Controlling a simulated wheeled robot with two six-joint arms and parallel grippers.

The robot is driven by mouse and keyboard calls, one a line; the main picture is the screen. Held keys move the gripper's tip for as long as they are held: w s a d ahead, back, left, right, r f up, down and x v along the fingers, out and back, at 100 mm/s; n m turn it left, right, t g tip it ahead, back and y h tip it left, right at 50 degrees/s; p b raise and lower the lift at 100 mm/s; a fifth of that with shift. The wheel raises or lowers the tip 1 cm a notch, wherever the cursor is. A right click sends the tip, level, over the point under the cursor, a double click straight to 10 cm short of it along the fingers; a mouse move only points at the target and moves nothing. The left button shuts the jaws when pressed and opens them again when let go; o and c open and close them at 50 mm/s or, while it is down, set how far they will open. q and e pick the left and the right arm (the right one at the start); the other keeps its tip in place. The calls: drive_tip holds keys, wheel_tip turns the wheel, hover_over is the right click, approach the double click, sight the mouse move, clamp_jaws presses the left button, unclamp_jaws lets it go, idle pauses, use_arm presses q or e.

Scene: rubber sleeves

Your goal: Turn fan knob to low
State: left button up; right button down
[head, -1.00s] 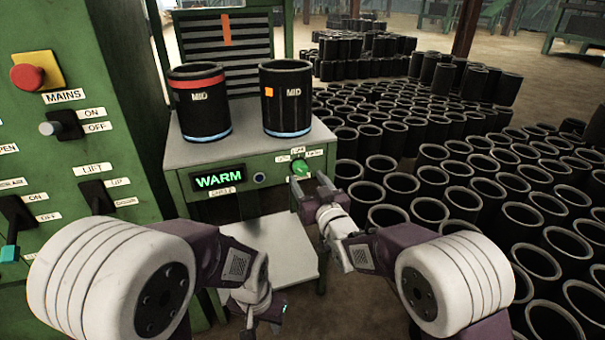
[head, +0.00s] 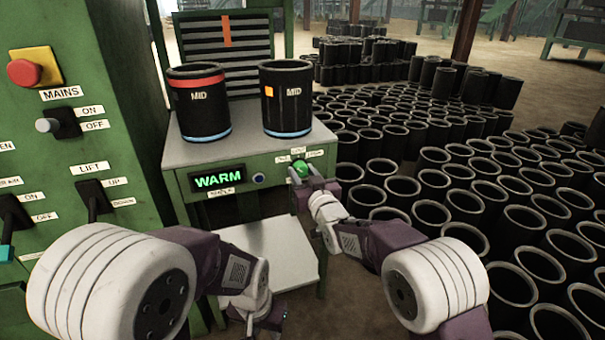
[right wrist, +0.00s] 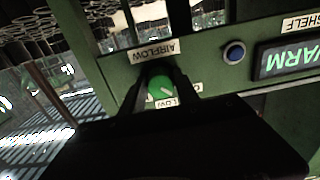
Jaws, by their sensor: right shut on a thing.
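The green airflow knob (head: 299,170) sits on the front panel of the green machine, right of the lit WARM display. It also shows in the right wrist view (right wrist: 161,88) with a white pointer line, which slants toward the lower right there, near the LOW label (right wrist: 167,103). My right gripper (head: 308,186) is at the knob, and in the right wrist view its two fingers lie on either side of it, shut on it. My left gripper (head: 262,316) hangs low, beside the white lower shelf; its jaws are too unclear to judge.
Two black sleeves marked MID (head: 199,103) (head: 287,98) stand on the machine top. A blue button (head: 258,179) is left of the knob. A green switch cabinet (head: 120,70) stands at left; many black sleeves (head: 430,190) cover the floor at right.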

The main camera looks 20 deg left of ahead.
drive_tip(key=shift+m, duration=0.3)
drive_tip(key=m+p, duration=0.1)
drive_tip(key=m, duration=0.3)
drive_tip(key=shift+m, duration=2)
drive_tip(key=c, duration=0.9)
unclamp_jaws()
